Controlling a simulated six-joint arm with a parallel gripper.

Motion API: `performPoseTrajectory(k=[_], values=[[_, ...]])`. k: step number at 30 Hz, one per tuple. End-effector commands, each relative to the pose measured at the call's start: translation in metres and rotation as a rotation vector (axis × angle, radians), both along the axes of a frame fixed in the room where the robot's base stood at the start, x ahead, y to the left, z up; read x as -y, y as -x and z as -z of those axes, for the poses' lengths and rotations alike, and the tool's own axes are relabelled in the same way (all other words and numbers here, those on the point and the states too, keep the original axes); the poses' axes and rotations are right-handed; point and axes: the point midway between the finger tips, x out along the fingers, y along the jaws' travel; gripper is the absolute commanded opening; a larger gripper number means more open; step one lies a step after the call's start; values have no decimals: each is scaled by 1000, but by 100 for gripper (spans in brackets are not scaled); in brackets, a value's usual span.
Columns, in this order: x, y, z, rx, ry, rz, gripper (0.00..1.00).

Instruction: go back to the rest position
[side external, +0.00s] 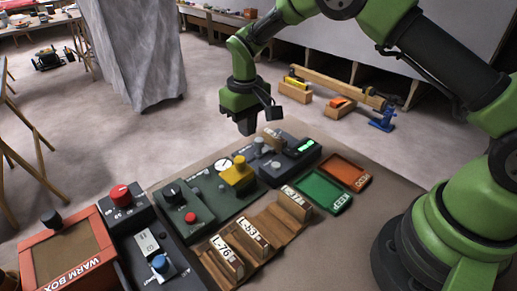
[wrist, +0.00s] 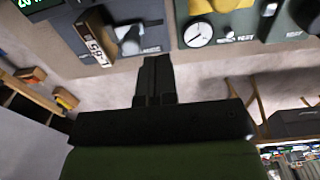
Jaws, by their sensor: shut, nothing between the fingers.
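My green arm reaches over the far side of the bench (side external: 390,200). My gripper (side external: 246,128) is shut and empty, pointing down, above the bench's far edge and behind the grey device (side external: 270,168). In the wrist view its dark fingers (wrist: 153,68) are together with nothing between them. A brown labelled block (wrist: 96,38) sits in the device near the fingers, apart from them. A wooden rack (side external: 262,245) in front holds several upright labelled blocks, among them L-76 (side external: 226,258) and L-53 (side external: 250,238).
A green tester (side external: 200,205) with a dial and yellow part, a device with a green display (side external: 302,148), and a red-orange warm box (side external: 68,255) stand on the bench. A green tray (side external: 322,192) and an orange tray (side external: 345,172) lie right.

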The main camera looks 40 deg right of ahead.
Motion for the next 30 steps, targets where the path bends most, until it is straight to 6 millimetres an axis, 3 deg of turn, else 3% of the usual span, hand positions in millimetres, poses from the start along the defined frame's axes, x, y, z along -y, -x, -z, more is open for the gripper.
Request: performPoseTrajectory(k=[5, 8, 14, 21, 25, 30], values=[[0, 0, -2, 2, -1, 2, 0], [1, 1, -17, 22, -8, 12, 0], [6, 21, -93, 121, -52, 72, 0], [15, 82, -180, 265, -119, 161, 0], [19, 124, -210, 343, -156, 206, 0], [22, 183, -231, 445, -208, 263, 0]])
